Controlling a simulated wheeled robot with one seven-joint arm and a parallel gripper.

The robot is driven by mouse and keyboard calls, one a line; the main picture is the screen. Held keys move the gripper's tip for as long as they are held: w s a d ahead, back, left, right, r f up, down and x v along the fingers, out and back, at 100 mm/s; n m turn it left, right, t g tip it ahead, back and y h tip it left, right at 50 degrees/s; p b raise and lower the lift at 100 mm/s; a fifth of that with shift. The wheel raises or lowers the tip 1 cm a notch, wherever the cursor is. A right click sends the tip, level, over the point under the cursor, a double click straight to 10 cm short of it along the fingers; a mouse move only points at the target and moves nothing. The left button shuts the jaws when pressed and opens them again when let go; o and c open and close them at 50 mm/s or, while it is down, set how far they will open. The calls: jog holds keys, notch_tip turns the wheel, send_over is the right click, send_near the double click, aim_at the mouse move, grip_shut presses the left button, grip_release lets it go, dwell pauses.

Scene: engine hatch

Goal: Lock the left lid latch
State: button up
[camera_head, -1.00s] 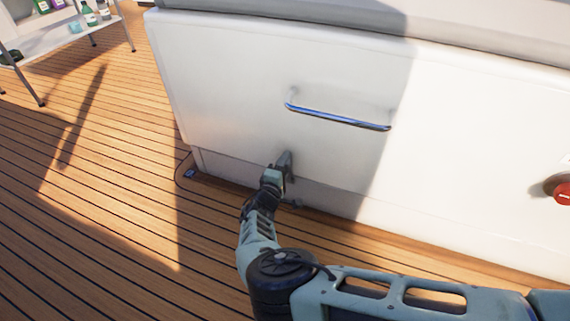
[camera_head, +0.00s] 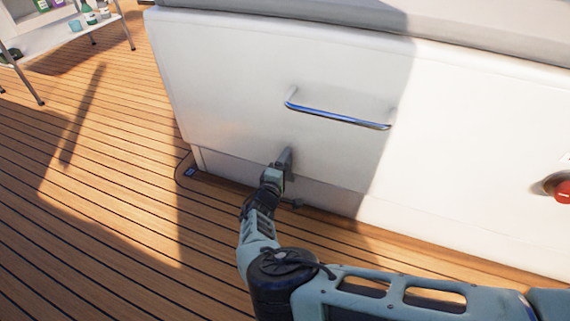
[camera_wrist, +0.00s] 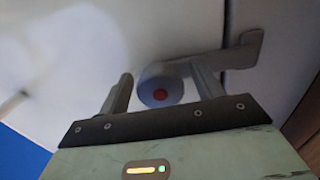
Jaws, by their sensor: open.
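The latch (camera_wrist: 160,92) shows in the wrist view as a grey round pivot with a red centre. Its flat grey lever (camera_wrist: 240,52) reaches up and right to a seam in the white panel. My gripper (camera_wrist: 160,72) is open, with one finger left of the pivot and the other at its right, overlapping the lever; I cannot tell whether either touches. In the head view my gripper (camera_head: 284,158) is at the lower part of the white lid (camera_head: 240,90), below its blue-chrome handle (camera_head: 335,114). The latch is not clearly distinguishable from the gripper there.
A red round knob (camera_head: 562,191) sits on the white casing at the far right. A shelf (camera_head: 60,32) with bottles stands at the upper left. The wooden deck (camera_head: 110,180) is clear to the left of my arm.

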jog(key=shift+s+a+r, duration=0.1)
jog(key=shift+s+a, duration=0.15)
jog(key=shift+s, duration=0.2)
jog(key=p+v, duration=0.5)
jog(key=v, duration=1.1)
jog(key=shift+s, duration=0.25)
